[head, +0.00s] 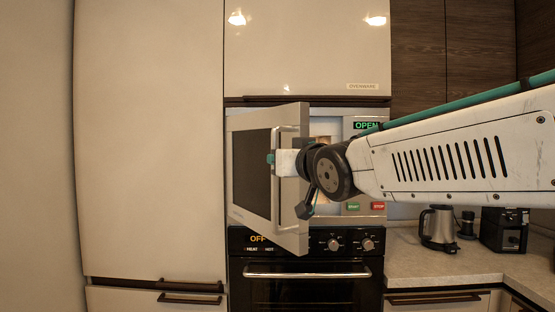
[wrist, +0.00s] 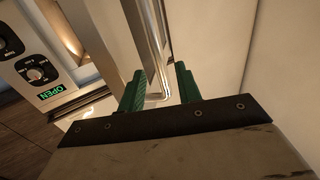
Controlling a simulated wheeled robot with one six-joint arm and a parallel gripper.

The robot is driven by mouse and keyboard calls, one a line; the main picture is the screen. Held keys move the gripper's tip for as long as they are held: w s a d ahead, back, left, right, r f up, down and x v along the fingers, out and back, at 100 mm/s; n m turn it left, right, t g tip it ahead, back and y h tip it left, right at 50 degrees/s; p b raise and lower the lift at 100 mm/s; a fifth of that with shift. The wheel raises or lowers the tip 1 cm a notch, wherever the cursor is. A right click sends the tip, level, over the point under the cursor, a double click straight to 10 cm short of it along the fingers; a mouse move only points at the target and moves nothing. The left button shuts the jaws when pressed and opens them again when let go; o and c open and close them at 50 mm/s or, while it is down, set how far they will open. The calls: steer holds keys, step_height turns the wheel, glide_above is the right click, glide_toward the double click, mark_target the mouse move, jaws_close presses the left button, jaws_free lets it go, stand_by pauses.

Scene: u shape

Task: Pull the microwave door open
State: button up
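The microwave (head: 340,208) is set in the cabinet wall, and its display reads OPEN. Its silver door (head: 256,215), with a dark window, stands partly open, hinged at the left and swung toward me. The vertical metal handle (head: 281,200) is on the door's right part. My gripper (head: 271,160) is at the handle. In the wrist view, my gripper's green fingers (wrist: 160,85) are spread apart, with the handle (wrist: 155,50) showing between them and visible gaps beside it. I cannot tell whether either finger touches it. My arm hides part of the microwave's front and interior.
A black oven (head: 310,290) with a bar handle is below the microwave. A tall white cabinet (head: 150,150) stands at the left. A kettle (head: 438,228) and a black appliance (head: 503,230) stand on the counter (head: 430,268) at the right. My arm reaches in from the right.

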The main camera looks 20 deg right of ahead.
steer(key=shift+s, duration=1.25)
